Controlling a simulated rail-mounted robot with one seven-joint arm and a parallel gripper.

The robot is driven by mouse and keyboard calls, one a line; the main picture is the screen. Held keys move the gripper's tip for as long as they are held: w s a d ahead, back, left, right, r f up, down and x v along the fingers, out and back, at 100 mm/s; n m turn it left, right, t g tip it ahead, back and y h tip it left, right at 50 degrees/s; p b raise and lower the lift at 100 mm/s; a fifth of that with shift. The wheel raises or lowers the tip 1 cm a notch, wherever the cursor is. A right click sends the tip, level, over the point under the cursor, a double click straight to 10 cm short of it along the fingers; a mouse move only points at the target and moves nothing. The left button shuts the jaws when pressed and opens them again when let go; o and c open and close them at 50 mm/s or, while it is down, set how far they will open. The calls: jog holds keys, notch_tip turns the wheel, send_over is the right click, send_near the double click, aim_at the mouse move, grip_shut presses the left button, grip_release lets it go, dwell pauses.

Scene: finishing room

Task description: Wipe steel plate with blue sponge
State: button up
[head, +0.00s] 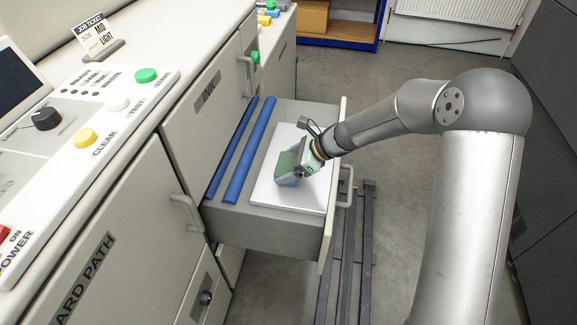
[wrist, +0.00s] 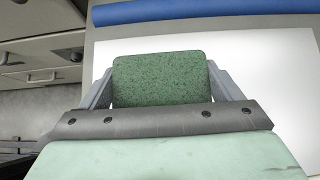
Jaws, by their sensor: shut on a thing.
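The steel plate (head: 262,195) is a pale, flat sheet lying in the open drawer, and its bright surface also shows in the wrist view (wrist: 270,75). My gripper (head: 289,174) is over the middle of the plate, shut on the sponge. The sponge (head: 286,162) shows a speckled green face, which sits between the two grey fingers in the wrist view (wrist: 158,78). A small bluish part shows low at the gripper in the head view. The sponge's underside is hidden, so I cannot tell whether it touches the plate.
Two blue bars (head: 244,160) lie along the drawer left of the plate. The open drawer (head: 265,238) juts from the grey cabinet, with its front panel on the right. A control panel (head: 95,110) with buttons is at the left. Dark rails (head: 346,255) run along the floor.

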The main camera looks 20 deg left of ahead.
jog(key=shift+r+p, duration=2.15)
jog(key=shift+r, duration=0.65)
